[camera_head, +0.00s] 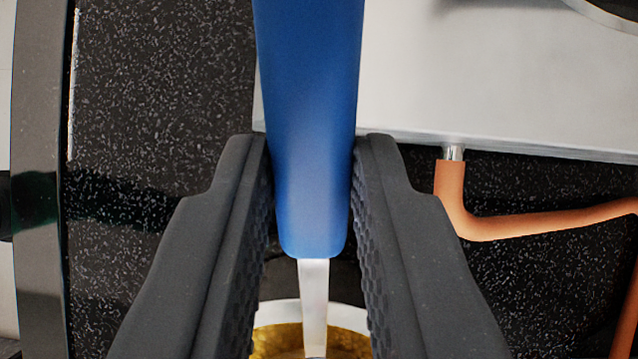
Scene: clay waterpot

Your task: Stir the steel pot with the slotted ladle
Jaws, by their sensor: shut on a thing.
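The slotted ladle shows as a blue handle (308,130) with a pale metal shank (313,295) running down the picture. My gripper (312,190) is shut on the blue handle, with one dark ridged finger on each side. Below the handle, between my fingers, part of a pot (348,317) with a pale rim shows, with golden-brown contents (277,342) in it. The shank reaches down over this pot in the picture. The ladle's slotted head is out of view, and most of the pot is hidden by my fingers and the frame edge.
A black speckled countertop (160,110) lies beneath, with its edge at the left. A light metal appliance, seemingly a stove (490,80), takes up the upper right. An orange-brown pipe (530,222) runs from its side to the right. A dark round part (612,10) shows at the top right corner.

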